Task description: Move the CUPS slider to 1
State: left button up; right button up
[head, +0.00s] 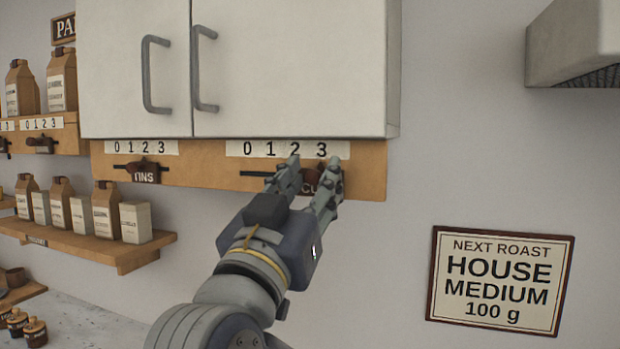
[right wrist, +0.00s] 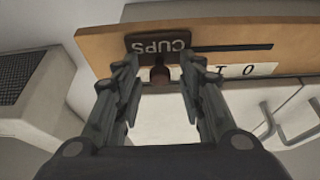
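The CUPS slider has a dark plate and a reddish-brown knob (head: 311,175) on the wooden strip (head: 370,172) under the cabinet. In the head view the knob is below the 2 and 3 end of the number label (head: 271,149); its exact mark is hard to tell. In the right wrist view, upside down, the CUPS plate (right wrist: 157,46) and knob (right wrist: 160,75) show, with 1 and 0 to the right. My right gripper (head: 314,165) is open, its fingers on either side of the knob with gaps visible in the wrist view (right wrist: 160,70). My left gripper is out of view.
The white cabinet (head: 290,70) hangs just above the strip. The TINS slider (head: 143,170) is to the left. Shelves with bags (head: 105,210) are at the left. A framed sign (head: 500,280) hangs on the right wall; the wall between is clear.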

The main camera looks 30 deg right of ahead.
grip_shut()
jog(key=w+a+b, duration=0.4)
jog(key=w, duration=0.1)
jog(key=shift+w+a, duration=0.1)
jog(key=shift+a, duration=0.3)
jog(key=shift+w+a, duration=0.3)
jog(key=shift+w, duration=0.1)
grip_release()
